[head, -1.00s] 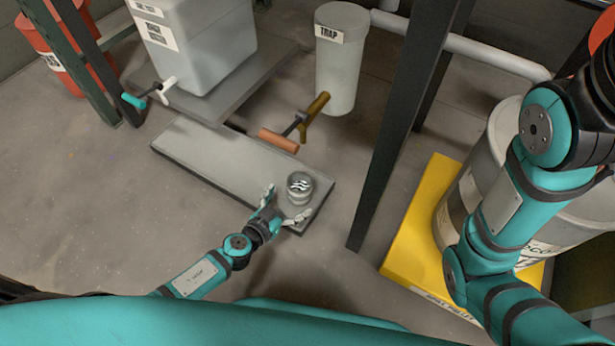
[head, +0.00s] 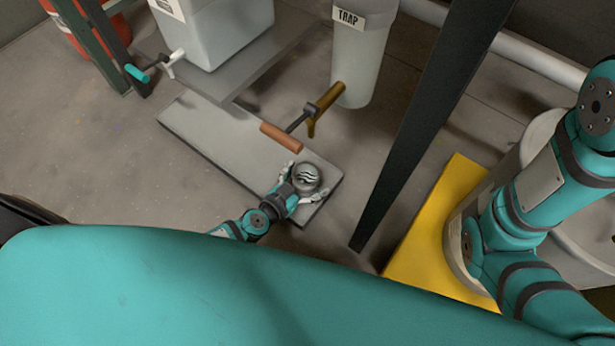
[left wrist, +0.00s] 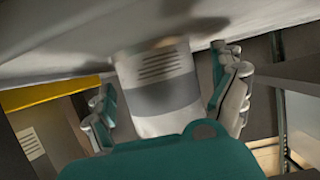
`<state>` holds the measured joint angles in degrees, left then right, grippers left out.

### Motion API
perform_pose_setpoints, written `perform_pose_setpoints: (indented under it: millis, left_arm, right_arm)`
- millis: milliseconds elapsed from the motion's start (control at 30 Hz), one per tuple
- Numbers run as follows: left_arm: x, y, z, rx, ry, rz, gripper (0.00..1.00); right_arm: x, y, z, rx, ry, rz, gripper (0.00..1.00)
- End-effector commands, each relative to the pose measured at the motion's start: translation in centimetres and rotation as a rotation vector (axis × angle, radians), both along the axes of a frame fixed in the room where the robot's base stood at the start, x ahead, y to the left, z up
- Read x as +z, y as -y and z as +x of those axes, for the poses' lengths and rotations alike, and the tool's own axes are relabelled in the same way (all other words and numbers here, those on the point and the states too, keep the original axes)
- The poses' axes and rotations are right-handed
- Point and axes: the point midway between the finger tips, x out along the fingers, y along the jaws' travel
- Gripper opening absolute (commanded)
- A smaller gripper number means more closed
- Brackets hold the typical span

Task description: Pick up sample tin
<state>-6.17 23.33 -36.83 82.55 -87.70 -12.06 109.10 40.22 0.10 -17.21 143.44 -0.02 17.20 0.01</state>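The sample tin (head: 307,176) is a small grey can with a dark wavy mark on its lid. It stands upright near the right end of the long grey slab (head: 215,140). My left gripper (head: 304,183) reaches around it, one finger on each side. In the left wrist view the tin (left wrist: 160,90) shows a grey band and a lined label between the fingers. The left finger there stands clear of the tin; the right one is close, and I cannot tell if it touches. The left gripper (left wrist: 170,95) is open. My right gripper is out of view.
A valve with an orange-brown handle (head: 281,137) hangs from the TRAP vessel (head: 362,50) just beyond the tin. A dark post (head: 415,130) stands to the right, before a yellow pallet (head: 430,260). A teal-handled tap (head: 137,73) is at the upper left.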

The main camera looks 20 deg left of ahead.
Motion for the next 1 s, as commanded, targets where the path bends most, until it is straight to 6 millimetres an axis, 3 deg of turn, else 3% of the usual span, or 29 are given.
perform_pose_setpoints:
  millis: [33, 500, 1000]
  left_arm:
    - [0.0, 0.0, 0.0, 0.0, 0.0, 0.0, 0.86]
    - [0.1, 0.0, 0.1, 0.0, 0.001, 0.0, 0.27]
    - [1.1, -0.1, 0.6, 0.001, 0.002, 0.0, 0.27]
  right_arm:
    - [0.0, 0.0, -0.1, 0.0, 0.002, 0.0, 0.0]
    - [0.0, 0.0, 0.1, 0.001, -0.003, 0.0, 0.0]
    - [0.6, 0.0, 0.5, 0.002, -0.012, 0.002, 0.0]
